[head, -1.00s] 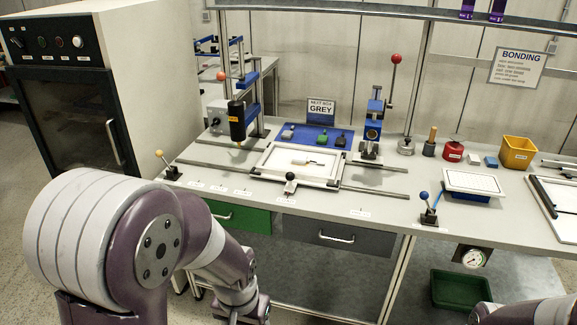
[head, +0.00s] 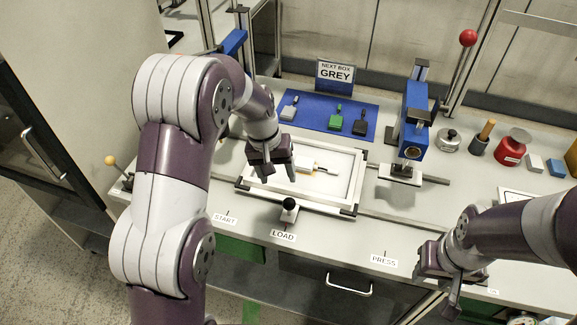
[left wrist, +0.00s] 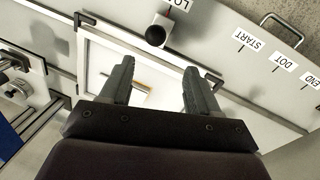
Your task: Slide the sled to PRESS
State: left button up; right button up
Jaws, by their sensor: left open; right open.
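The sled (head: 349,156) is a white frame with black corners on rails, with a black knob (head: 289,203) on a white block at its front edge. The knob is level with the LOAD label (head: 283,236); the PRESS label (head: 384,261) is further right. A small white and orange part (head: 305,164) lies inside the sled. My left gripper (head: 278,172) is open and empty above the sled's left part; in the left wrist view the open fingers (left wrist: 155,90) point over the frame, with the knob (left wrist: 157,34) beyond them. My right gripper (head: 440,290) is open at the table's front right, apart from the sled.
The blue press (head: 411,125) stands over the rails right of the sled. Behind the sled, a blue mat (head: 322,117) holds grey, green and black parts, below a sign reading GREY (head: 335,76).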

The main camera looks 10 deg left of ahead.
aim_at(288, 199)
pick_arm(q)
jog(key=d+f, duration=0.1)
jog(key=f, duration=0.2)
jog(key=d+f+p, duration=0.1)
jog(key=f, duration=0.3)
jog(key=d+f, duration=0.1)
jog(key=f, duration=0.2)
jog(key=shift+s+f+p, duration=0.15)
jog(key=shift+p, duration=0.2)
jog(key=shift+s+f, duration=0.1)
jog(key=shift+f, duration=0.2)
jog(key=shift+s+f, duration=0.1)
jog(key=shift+s, duration=0.1)
jog(key=shift+w+f, duration=0.1)
jog(key=shift+w, duration=0.05)
jog(key=shift+c, duration=1.2)
jog(key=shift+d, duration=0.15)
grip_shut()
pick_arm(e)
jog(key=shift+s+d+r, duration=0.1)
jog(key=shift+s+r, duration=0.15)
jog(key=shift+r, duration=0.3)
jog(key=shift+s+r, duration=0.2)
jog(key=shift+r, duration=0.3)
